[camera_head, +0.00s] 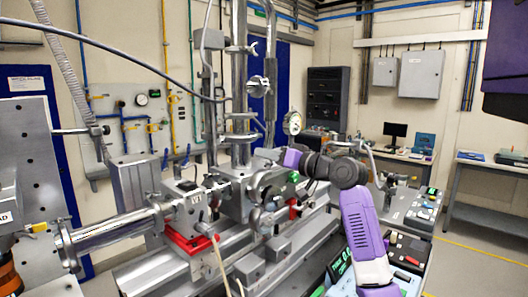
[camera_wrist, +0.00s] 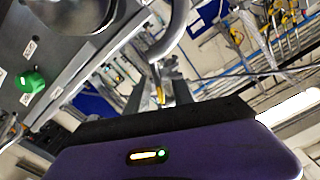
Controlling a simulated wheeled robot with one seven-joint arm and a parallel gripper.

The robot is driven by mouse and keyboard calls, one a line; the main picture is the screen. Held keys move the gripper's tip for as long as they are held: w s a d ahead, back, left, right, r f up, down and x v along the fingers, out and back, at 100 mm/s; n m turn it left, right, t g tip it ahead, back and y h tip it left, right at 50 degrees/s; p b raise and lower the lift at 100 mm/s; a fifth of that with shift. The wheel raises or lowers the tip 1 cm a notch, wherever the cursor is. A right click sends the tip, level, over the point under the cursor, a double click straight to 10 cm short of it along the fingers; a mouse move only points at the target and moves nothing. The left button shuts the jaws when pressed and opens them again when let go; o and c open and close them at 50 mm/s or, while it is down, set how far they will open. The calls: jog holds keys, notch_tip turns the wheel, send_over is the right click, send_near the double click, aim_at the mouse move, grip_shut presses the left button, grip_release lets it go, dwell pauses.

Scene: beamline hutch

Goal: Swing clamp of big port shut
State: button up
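The big port (camera_wrist: 85,12) shows as a round metal piece cut off at the top left of the wrist view. In the head view a round metal port (camera_head: 265,184) sits on the front of the steel chamber, partly crossed by metal parts. A curved metal bar (camera_wrist: 178,32), which looks like the swing clamp, runs down beside the port, ahead of my fingers.
A green knob (camera_wrist: 32,82) is on the chamber face; it also shows in the head view (camera_head: 293,177). A red knob (camera_head: 293,208) is below it. A dial gauge (camera_head: 292,123) stands above my wrist. Instrument boxes (camera_head: 420,210) are at the right.

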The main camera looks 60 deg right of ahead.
jog(key=shift+w+d, duration=0.15)
jog(key=shift+w, duration=0.55)
grip_shut()
dwell(1.0)
